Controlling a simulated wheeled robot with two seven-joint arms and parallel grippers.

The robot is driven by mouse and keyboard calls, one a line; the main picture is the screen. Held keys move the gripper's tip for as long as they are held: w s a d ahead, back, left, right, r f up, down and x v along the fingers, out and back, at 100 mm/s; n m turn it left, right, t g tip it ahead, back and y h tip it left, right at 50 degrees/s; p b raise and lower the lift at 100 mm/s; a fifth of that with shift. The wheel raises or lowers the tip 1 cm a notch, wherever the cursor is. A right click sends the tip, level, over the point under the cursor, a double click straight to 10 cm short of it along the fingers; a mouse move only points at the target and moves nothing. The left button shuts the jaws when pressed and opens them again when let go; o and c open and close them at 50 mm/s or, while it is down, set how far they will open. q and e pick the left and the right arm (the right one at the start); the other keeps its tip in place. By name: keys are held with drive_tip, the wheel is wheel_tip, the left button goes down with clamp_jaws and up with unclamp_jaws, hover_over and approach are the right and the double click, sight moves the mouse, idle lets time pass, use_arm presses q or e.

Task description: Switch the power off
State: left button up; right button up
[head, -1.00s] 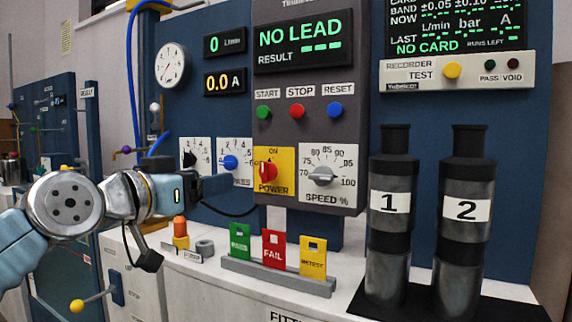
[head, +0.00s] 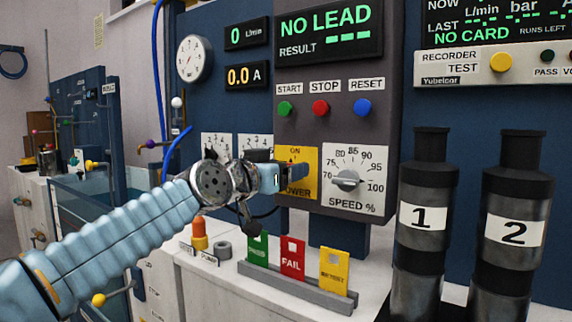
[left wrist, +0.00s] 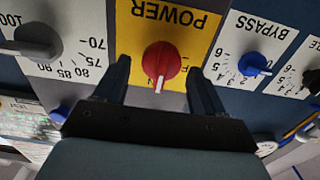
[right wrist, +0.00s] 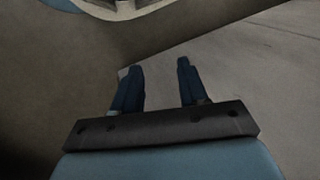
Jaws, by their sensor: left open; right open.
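The power switch is a red rotary knob (left wrist: 161,61) on a yellow plate (left wrist: 190,22) marked POWER, seen upside down in the left wrist view. The knob's white mark points down in that view. My left gripper (left wrist: 159,77) is open, with one finger on each side of the knob; I cannot tell whether they touch it. In the head view my left gripper (head: 299,171) is in front of the yellow plate (head: 312,155) and hides the knob. My right gripper (right wrist: 160,75) is open and empty, over bare surfaces in the right wrist view.
The speed dial (head: 345,180) is just right of the power plate. The blue bypass knob (left wrist: 255,64) is on its other side. START (head: 285,108), STOP (head: 320,109) and RESET (head: 362,107) buttons are above. A card rack (head: 290,288) stands below, with black cylinders (head: 425,230) to the right.

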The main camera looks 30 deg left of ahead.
use_arm(q)
drive_tip(key=shift+w, duration=0.5)
drive_tip(key=c, duration=1.1)
drive_tip(key=shift+o, duration=0.2)
